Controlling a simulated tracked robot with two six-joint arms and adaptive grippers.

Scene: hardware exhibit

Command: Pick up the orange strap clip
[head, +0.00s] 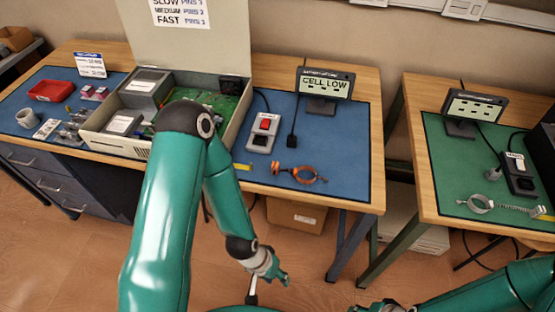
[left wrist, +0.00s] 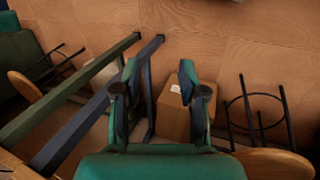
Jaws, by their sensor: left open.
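The orange strap clip (head: 309,178) lies on the blue mat (head: 342,150) near the front edge of the middle bench, with a ring-shaped band and a small orange piece at its left. My left gripper (head: 279,274) hangs below and in front of the bench edge, apart from the clip. In the left wrist view my left gripper (left wrist: 160,92) has its two fingers spread with nothing between them. The clip is not in the left wrist view. My right arm enters at the lower right of the head view; its end (head: 378,308) is cut by the bottom edge.
A switch box (head: 264,132), a "CELL LOW" display (head: 325,86) and an open equipment case (head: 240,105) stand on the middle bench. The right bench (head: 408,170) holds a metal band clamp (head: 480,204). A carton (head: 294,216) sits under the middle bench.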

